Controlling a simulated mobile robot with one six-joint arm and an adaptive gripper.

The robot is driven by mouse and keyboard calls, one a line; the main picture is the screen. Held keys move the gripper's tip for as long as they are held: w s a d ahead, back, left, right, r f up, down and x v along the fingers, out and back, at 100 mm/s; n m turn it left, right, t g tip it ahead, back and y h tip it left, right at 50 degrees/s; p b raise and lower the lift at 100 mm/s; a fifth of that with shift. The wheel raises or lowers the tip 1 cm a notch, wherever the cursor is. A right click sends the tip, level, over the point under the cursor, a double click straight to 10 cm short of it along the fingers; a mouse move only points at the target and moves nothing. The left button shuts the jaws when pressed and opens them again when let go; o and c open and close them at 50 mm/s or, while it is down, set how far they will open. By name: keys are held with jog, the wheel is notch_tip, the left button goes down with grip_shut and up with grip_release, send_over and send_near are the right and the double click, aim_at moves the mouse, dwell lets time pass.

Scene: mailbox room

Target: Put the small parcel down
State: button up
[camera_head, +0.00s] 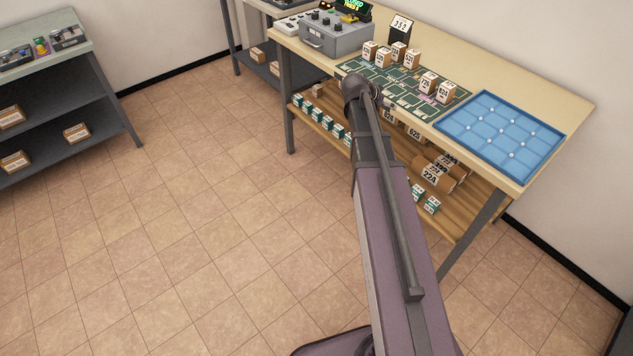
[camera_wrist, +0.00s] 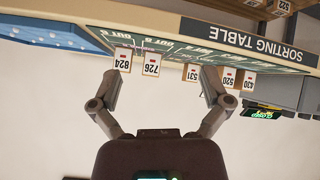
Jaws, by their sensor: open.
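Small numbered parcels stand on the sorting table (camera_head: 560,103). In the head view, parcels 824 (camera_head: 446,92) and 726 (camera_head: 428,82) are near the blue tray, and several more (camera_head: 384,57) stand farther back on the dark mat (camera_head: 400,98). My gripper (camera_wrist: 160,74) is open in the wrist view, which is upside down. Nothing is held between its fingers. Parcel 726 (camera_wrist: 152,65) shows beyond the gap, parcel 824 (camera_wrist: 123,60) by the left finger, parcel 531 (camera_wrist: 191,74) by the right finger. My gripper is hidden behind my arm in the head view.
The blue compartment tray (camera_head: 500,137) lies on the table's right part. A grey control box (camera_head: 332,37) and a number sign (camera_head: 400,28) stand at the back. A lower wooden shelf (camera_head: 455,218) holds more parcels. A grey shelf unit (camera_head: 75,60) stands left; the floor between is clear.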

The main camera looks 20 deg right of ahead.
jog(key=s+a+f+n+g+y, duration=0.2)
jog(key=s+a+f+n+y, duration=0.1)
jog(key=s+a, duration=0.7)
jog(key=s+a+f+n+g+y, duration=0.1)
jog(key=s+a+f+n+y, duration=0.2)
jog(key=s+a, duration=0.7)
jog(key=a+n+y, duration=0.2)
jog(key=a+n, duration=0.2)
jog(key=a, duration=0.4)
jog(key=shift+s+a+g+y, duration=0.3)
jog(key=shift+g+y, duration=0.1)
